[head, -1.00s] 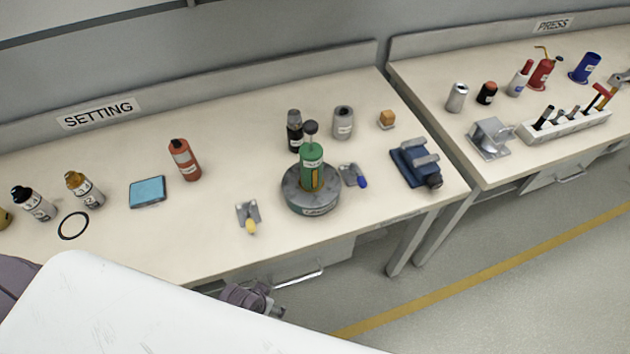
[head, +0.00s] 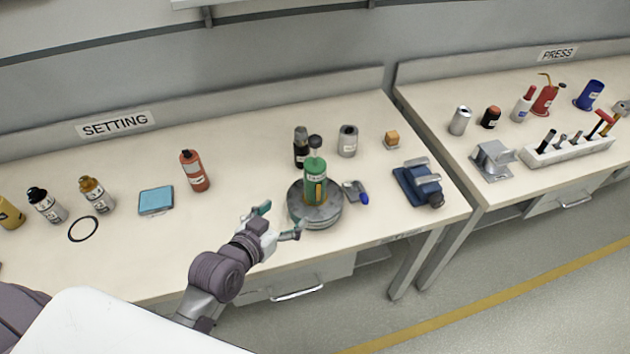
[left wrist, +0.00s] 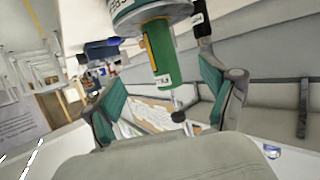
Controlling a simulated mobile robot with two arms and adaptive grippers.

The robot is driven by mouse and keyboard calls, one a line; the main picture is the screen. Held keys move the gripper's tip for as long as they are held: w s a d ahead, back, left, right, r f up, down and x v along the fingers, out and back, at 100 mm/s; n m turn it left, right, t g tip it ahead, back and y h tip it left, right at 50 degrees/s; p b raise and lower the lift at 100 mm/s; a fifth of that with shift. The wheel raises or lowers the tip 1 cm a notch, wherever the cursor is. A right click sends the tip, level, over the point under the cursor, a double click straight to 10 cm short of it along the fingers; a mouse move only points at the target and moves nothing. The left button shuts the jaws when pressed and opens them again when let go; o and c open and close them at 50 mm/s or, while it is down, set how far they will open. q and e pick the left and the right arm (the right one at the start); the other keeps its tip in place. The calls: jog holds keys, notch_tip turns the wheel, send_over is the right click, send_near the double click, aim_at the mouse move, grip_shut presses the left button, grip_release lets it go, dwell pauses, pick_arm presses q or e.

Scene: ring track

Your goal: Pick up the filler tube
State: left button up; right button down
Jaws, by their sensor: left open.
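A green tube (head: 315,186) with a label, a yellow strip and a dark ball-topped rod stands upright on a round grey base (head: 329,214) on the SETTING bench. It looks most like the filler tube, but its label is too small to read. My left gripper (head: 281,221) is open, just left of the base and toward the bench's front edge. In the left wrist view the green tube (left wrist: 158,52) appears upside down beyond the open fingers (left wrist: 162,88), with nothing held between them. My right gripper is not in view.
Close behind the tube stand a black bottle (head: 301,147) and a grey cylinder (head: 347,141). A blue-handled tool (head: 356,191) lies right of the base, and a blue vise-like device (head: 419,184) sits farther right. The bench between the orange-red bottle (head: 194,171) and the base is mostly clear.

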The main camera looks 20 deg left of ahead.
aim_at(309, 185)
pick_arm(q)
jog(key=shift+t, duration=0.5)
jog(key=x, duration=0.2)
jog(key=r+x, duration=0.1)
jog(key=x, duration=0.2)
jog(key=p+x, duration=0.1)
jog(key=x, duration=0.1)
jog(key=shift+w+a+r, duration=0.1)
jog(key=shift+w+r, duration=0.1)
jog(key=shift+w, duration=0.35)
jog(key=shift+d+p+x, duration=0.2)
jog(key=shift+p+x, duration=0.2)
jog(key=shift+x, duration=1.2)
jog(key=shift+d+p+x, duration=0.15)
jog(key=shift+p+x, duration=0.2)
jog(key=shift+x, duration=1.3)
jog(key=shift+s, duration=0.15)
jog(key=shift+c, duration=0.4)
jog(key=c, duration=1.3)
jog(key=shift+c, duration=1)
jog(key=shift+r, duration=0.15)
